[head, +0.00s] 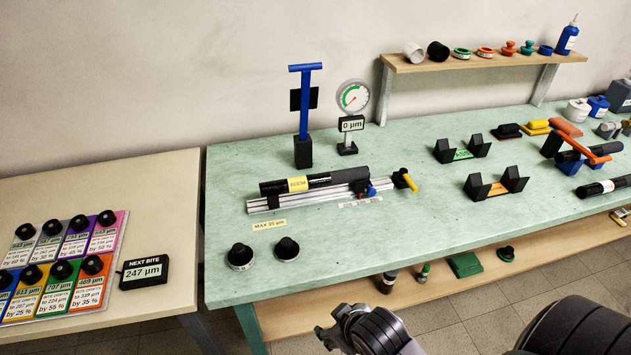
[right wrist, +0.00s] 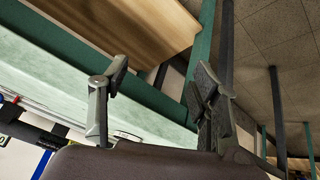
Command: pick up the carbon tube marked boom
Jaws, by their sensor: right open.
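The black carbon tube (head: 337,178) with a yellow BOOM label lies along a silver rail fixture (head: 300,200) on the green bench, left of the bench's middle. A black block and a yellow-handled part stand at the fixture's right end. My right gripper (head: 338,329) is at the bottom of the head view, in front of the bench's near edge and well apart from the tube. In the right wrist view its two fingers (right wrist: 160,88) are spread, with nothing between them. My left gripper is not in view.
A blue T-handled post (head: 304,115) and a dial gauge (head: 353,97) stand behind the tube. Two black knobs (head: 287,248) sit in front. Black V-shaped supports (head: 495,185) and more tubes are to the right. A lower shelf (head: 370,298) runs under the green bench (head: 400,230).

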